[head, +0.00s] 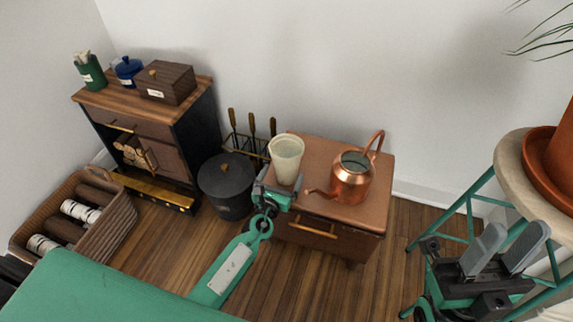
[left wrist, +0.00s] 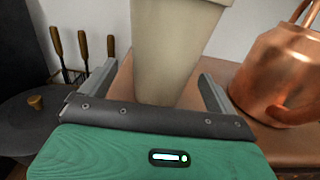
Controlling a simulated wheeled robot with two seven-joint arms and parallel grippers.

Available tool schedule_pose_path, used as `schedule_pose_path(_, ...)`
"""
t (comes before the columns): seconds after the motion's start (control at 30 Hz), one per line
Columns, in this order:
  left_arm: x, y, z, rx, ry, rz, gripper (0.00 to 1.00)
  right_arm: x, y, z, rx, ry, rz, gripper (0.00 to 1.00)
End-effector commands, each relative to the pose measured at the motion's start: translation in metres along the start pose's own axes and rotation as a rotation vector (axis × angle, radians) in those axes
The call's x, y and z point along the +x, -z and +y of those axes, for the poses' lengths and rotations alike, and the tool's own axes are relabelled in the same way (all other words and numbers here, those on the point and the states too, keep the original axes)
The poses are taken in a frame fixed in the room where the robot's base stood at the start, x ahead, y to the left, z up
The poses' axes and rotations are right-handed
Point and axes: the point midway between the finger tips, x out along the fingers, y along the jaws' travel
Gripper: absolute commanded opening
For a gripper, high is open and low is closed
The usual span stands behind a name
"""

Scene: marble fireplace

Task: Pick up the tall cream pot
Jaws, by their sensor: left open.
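The tall cream pot (head: 286,160) stands upright on the small brown cabinet (head: 350,221), at the left of its top. It also shows in the left wrist view (left wrist: 168,45), between the two fingers. My left gripper (head: 279,187) is open at the near side of the pot, with a finger on either side of it. I cannot tell whether the fingers touch it. The pot's base is partly hidden by the gripper. My right gripper (head: 506,247) is open and empty at the lower right, beside the plant stand.
A copper watering can (head: 352,179) stands close to the right of the pot, its spout toward my left gripper. A black lidded bin (head: 228,184) and fire tools (head: 252,135) stand to the left. A round-topped plant stand (head: 512,170) is at the right.

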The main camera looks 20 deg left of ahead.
Motion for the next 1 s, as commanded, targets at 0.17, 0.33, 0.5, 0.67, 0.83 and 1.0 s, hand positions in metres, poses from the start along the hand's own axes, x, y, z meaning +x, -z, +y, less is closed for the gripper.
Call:
schedule_pose_path(0.17, 0.028, 0.003, -0.003, -0.002, -0.001, -0.002, 0.93, 0.0, -0.001, 0.0, -0.001, 0.005, 0.024, 0.36)
schedule_pose_path(0.33, 0.039, 0.002, -0.003, 0.0, 0.0, -0.001, 0.93, 0.002, -0.001, 0.0, 0.0, 0.008, 0.028, 0.36)
schedule_pose_path(0.5, 0.04, 0.002, -0.003, 0.0, 0.0, 0.0, 0.93, 0.004, 0.002, 0.0, 0.0, 0.008, 0.034, 0.36)
schedule_pose_path(0.67, 0.039, 0.002, -0.003, 0.0, 0.0, 0.0, 0.72, 0.004, 0.002, 0.0, 0.0, 0.007, 0.036, 0.36)
schedule_pose_path(0.83, 0.039, 0.002, -0.003, 0.0, 0.0, 0.0, 0.39, 0.004, 0.002, 0.0, 0.0, 0.006, 0.036, 0.36)
schedule_pose_path(1.0, 0.04, 0.001, -0.003, 0.0, 0.0, -0.003, 0.32, 0.003, 0.001, 0.0, -0.001, 0.006, 0.033, 0.36)
